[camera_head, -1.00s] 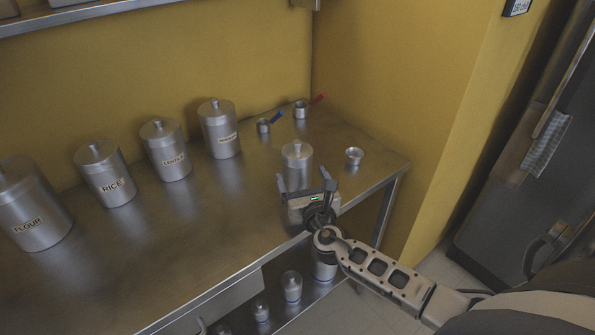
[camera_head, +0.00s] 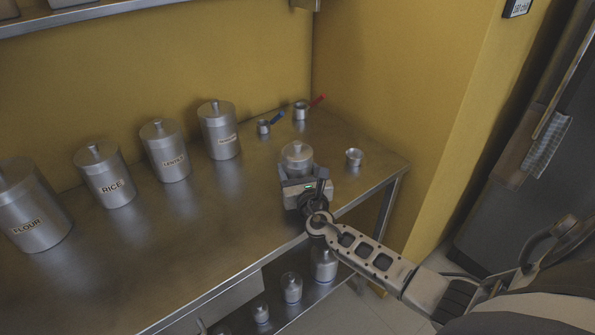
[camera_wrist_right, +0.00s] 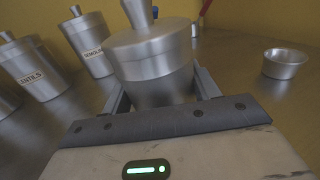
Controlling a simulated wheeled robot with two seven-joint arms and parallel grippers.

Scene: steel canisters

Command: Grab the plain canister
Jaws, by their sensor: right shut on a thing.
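The plain canister (camera_head: 297,156) is a small steel pot with a knobbed lid and no label, standing upright on the steel table (camera_head: 150,255) near its right end. My right gripper (camera_head: 304,180) has its two fingers on either side of it and is shut on it. In the right wrist view the canister (camera_wrist_right: 153,55) fills the space between the fingers (camera_wrist_right: 160,95), and its lower part is hidden behind the gripper body. My left gripper is not in view.
Labelled canisters, flour (camera_head: 36,210), rice (camera_head: 105,178) and others, stand in a row to the left. A small steel bowl (camera_head: 354,157) is close on the right. Measuring cups with blue (camera_head: 264,126) and red (camera_head: 301,110) handles lie behind.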

